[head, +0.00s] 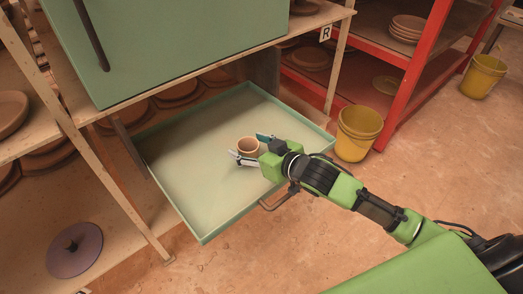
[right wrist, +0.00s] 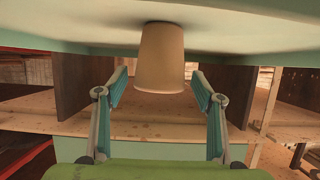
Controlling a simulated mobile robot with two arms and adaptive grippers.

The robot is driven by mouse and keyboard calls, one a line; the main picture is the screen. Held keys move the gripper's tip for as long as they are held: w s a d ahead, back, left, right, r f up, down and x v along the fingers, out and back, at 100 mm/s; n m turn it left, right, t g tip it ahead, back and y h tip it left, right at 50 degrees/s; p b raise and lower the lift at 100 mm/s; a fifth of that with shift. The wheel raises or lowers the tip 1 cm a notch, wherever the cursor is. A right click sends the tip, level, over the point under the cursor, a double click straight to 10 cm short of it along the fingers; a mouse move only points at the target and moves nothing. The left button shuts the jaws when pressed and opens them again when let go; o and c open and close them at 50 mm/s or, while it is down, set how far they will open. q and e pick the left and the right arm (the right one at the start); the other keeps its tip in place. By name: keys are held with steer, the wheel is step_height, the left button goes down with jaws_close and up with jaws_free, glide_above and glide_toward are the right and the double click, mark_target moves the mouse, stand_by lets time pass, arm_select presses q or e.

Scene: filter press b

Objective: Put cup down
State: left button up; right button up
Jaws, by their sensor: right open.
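A small tan clay cup (head: 248,146) stands upright in the pulled-out pale green drawer (head: 193,171), right of its middle. My right gripper (head: 250,150) reaches in over the drawer's right edge, with one finger on each side of the cup. In the right wrist view, which looks upside down, the cup (right wrist: 160,60) meets the drawer floor (right wrist: 230,30) at its base. The fingers of my right gripper (right wrist: 159,80) are spread, with a visible gap on both sides of the cup. My left gripper is not in view.
A green cabinet front (head: 180,45) with a dark handle is above the drawer. Yellow buckets (head: 357,135) stand on the floor beside a red shelf rack (head: 395,110). Wooden shelves with clay dishes (head: 10,112) are at the left. The rest of the drawer floor is clear.

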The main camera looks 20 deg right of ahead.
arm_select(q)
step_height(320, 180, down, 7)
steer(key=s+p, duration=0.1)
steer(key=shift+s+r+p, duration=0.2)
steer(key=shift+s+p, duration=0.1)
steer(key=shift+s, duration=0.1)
arm_select(e)
steer(key=v, duration=1.1)
steer(key=shift+s+r, duration=0.15)
steer(key=shift+r, duration=0.05)
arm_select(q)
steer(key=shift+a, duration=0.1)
arm_select(e)
steer(key=shift+d, duration=0.1)
